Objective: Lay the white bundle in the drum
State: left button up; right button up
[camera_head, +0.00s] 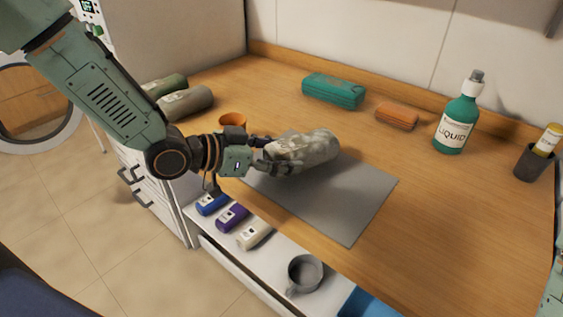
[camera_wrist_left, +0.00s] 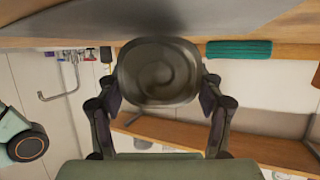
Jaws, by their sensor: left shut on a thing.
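The white bundle (camera_head: 305,149) is a mottled grey-white roll over the far left part of a grey mat (camera_head: 345,215). I cannot tell whether it touches the mat. My left gripper (camera_head: 268,155) is shut on its left end. In the left wrist view, the bundle's spiral end (camera_wrist_left: 158,72) sits between the two fingers. At the left of the head view a washing machine's round door (camera_head: 70,115) stands open; the drum's inside is not seen. Only a sliver of my right arm shows at the right edge, and its gripper is out of view.
Darker rolls (camera_head: 187,102) and an orange cup (camera_head: 233,120) stand behind my left arm. A teal case (camera_head: 333,91), orange case (camera_head: 396,116), green bottle (camera_head: 457,122) and dark cup (camera_head: 533,163) stand farther right. Small bottles (camera_head: 232,218) and a grey mug (camera_head: 304,272) line the front shelf.

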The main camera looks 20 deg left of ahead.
pick_arm(q)
jog(key=shift+d+f, duration=0.25)
jog(key=shift+f, duration=0.35)
jog(key=shift+w+d, duration=0.1)
jog(key=shift+w+a+f, duration=0.1)
jog(key=shift+w+a, duration=0.1)
jog(key=shift+s+a+f, duration=0.1)
jog(key=shift+f, duration=0.05)
jog(key=o, duration=0.9)
jog(key=shift+s, duration=0.1)
jog(key=o, duration=0.3)
jog(key=shift+d, duration=0.2)
jog(key=shift+o, duration=0.4)
jog(key=shift+a, duration=0.15)
